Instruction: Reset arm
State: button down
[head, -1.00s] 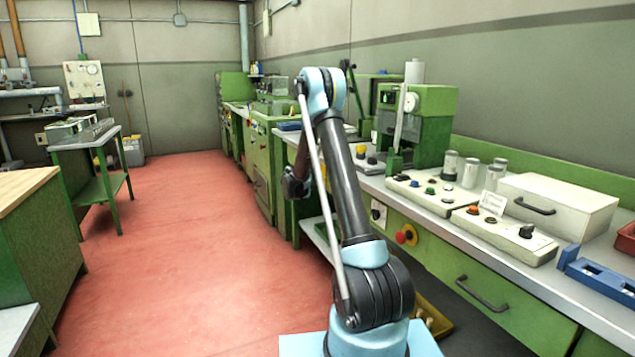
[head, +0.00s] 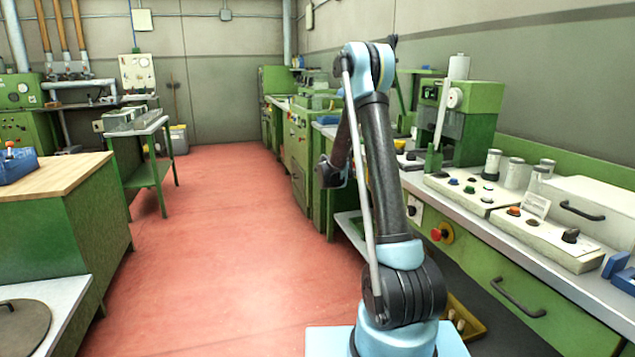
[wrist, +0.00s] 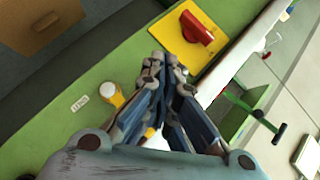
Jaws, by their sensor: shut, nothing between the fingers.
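My arm stands folded in the middle of the head view, its elbow raised and its forearm hanging down behind the upper arm. My gripper (head: 328,172) is at the forearm's lower end, dark and partly hidden by my own arm, over the red floor's right side. In the wrist view my gripper (wrist: 163,66) shows with its fingers drawn together, shut and empty. Beyond the fingers is a green panel (wrist: 58,150) with a yellow plate and red knob (wrist: 197,29) and a white-and-yellow knob (wrist: 110,93). I cannot tell how far these are from the fingertips.
A long workbench (head: 480,212) with control boxes and a green machine (head: 470,120) runs along the right. A yellow tray (head: 470,331) with small tan pieces lies low beside my base. A wood-topped green cabinet (head: 70,225) stands left. The red floor (head: 225,240) between is clear.

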jog(key=s+d+r+n+g+y, duration=0.1)
jog(key=s+d+r+n+g, duration=0.15)
jog(key=s, duration=0.75)
jog(key=s+d+r+n+g+y, duration=0.1)
jog(key=s+r+n, duration=0.2)
jog(key=s, duration=0.7)
jog(key=s+d+r+n+g, duration=0.2)
jog(key=s+n, duration=0.1)
jog(key=s, duration=0.7)
jog(key=s+a+f+n+g+y, duration=0.1)
jog(key=s+a+f+n+y, duration=0.1)
jog(key=s, duration=0.8)
jog(key=s+a+f+n+g+y, duration=0.1)
jog(key=s+f+n, duration=0.3)
jog(key=s, duration=0.7)
jog(key=s+a+f+n+g+y, duration=0.1)
jog(key=s+n, duration=0.4)
jog(key=s, duration=0.5)
notch_tip(320, 180, down, 3)
jog(key=shift+s+a+r+y, duration=0.2)
jog(key=shift+s+a+y, duration=0.2)
jog(key=shift+a+y, duration=0.6)
jog(key=shift+a, duration=0.2)
jog(key=shift+w+f, duration=0.2)
jog(key=shift+w, duration=0.25)
